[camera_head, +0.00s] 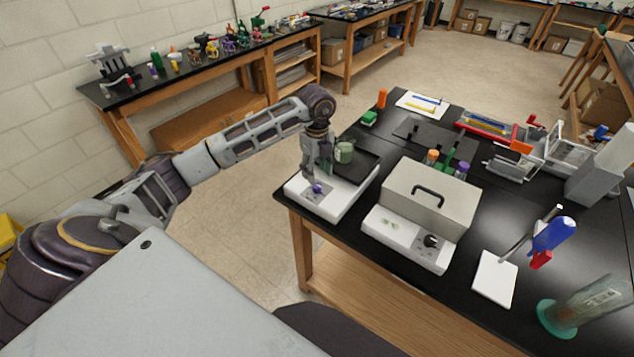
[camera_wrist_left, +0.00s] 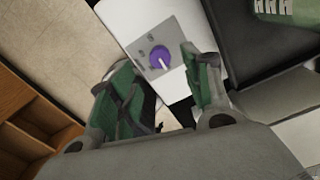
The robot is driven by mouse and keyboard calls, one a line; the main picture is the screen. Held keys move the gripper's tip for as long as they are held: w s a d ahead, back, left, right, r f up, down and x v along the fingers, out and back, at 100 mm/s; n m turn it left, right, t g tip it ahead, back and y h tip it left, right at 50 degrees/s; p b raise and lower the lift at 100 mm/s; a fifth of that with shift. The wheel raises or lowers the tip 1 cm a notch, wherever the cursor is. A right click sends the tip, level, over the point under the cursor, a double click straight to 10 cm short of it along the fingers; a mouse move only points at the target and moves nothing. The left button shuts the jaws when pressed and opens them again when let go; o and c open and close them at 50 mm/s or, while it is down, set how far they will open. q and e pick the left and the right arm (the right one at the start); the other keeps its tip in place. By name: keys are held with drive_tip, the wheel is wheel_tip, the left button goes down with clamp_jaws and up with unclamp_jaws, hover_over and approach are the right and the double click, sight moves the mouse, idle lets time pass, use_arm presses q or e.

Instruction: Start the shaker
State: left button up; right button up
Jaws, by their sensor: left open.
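The shaker (camera_head: 330,198) is a white unit with a black platform at the table's near left corner. A green-capped jar (camera_head: 344,152) stands on its platform. A purple knob (camera_head: 317,187) with a white pointer line sits on a grey panel at the shaker's front; it also shows in the left wrist view (camera_wrist_left: 160,57). My left gripper (camera_head: 312,180) is above the knob, its green-padded fingers (camera_wrist_left: 178,72) apart. In the left wrist view the knob appears between and beyond the fingertips; I see no contact. My right gripper is not in view.
A grey box-like instrument (camera_head: 431,196) with a black handle and a black knob stands right of the shaker. The floor left of the table is clear.

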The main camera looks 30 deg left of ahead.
sight(317, 185)
use_arm(q)
drive_tip(key=shift+f+p, duration=0.5)
drive_tip(key=shift+f, duration=2.65)
drive_tip(key=c, duration=1)
drive_tip(key=shift+c, duration=0.2)
